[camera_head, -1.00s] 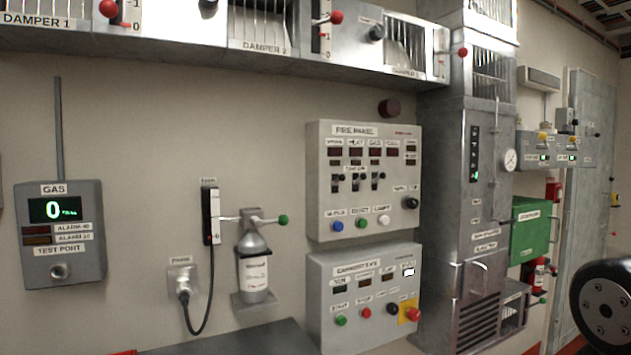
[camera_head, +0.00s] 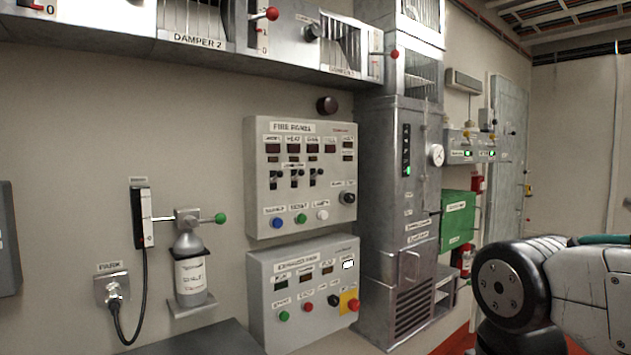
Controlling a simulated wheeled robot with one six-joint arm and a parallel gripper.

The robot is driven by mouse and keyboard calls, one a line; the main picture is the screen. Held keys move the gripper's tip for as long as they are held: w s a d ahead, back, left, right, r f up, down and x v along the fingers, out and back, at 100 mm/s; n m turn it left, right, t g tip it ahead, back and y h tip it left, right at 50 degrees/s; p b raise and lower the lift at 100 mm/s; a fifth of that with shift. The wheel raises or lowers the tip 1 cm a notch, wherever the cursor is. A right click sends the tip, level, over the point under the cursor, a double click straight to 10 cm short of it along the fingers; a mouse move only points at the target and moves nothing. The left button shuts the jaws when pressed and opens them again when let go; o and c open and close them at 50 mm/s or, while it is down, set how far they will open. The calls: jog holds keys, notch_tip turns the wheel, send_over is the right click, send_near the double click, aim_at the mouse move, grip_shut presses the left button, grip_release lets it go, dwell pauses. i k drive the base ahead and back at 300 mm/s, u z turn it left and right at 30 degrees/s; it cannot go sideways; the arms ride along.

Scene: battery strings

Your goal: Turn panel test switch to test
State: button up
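The fire panel (camera_head: 300,225) is a grey box on the wall in the middle of the head view. It has dark display windows, a row of small black toggle switches, and blue, green and white buttons below. A black rotary knob (camera_head: 347,198) sits at its right side; its label is too blurred to read, and so is its setting. I cannot tell for certain which control is the test switch. My gripper is not in view; only part of my arm shows at the lower right, apart from the panel.
Below is a second grey panel (camera_head: 255,290) with buttons and a red knob on yellow. A bottle (camera_head: 190,278) with a green-handled valve (camera_head: 219,218) hangs to the left. A metal cabinet (camera_head: 395,225) stands right. Dampers with red-knobbed levers run above.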

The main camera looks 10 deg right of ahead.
aim_at(350, 199)
jog(key=u, duration=0.2)
jog(key=i, duration=0.95)
jog(key=z, duration=0.6)
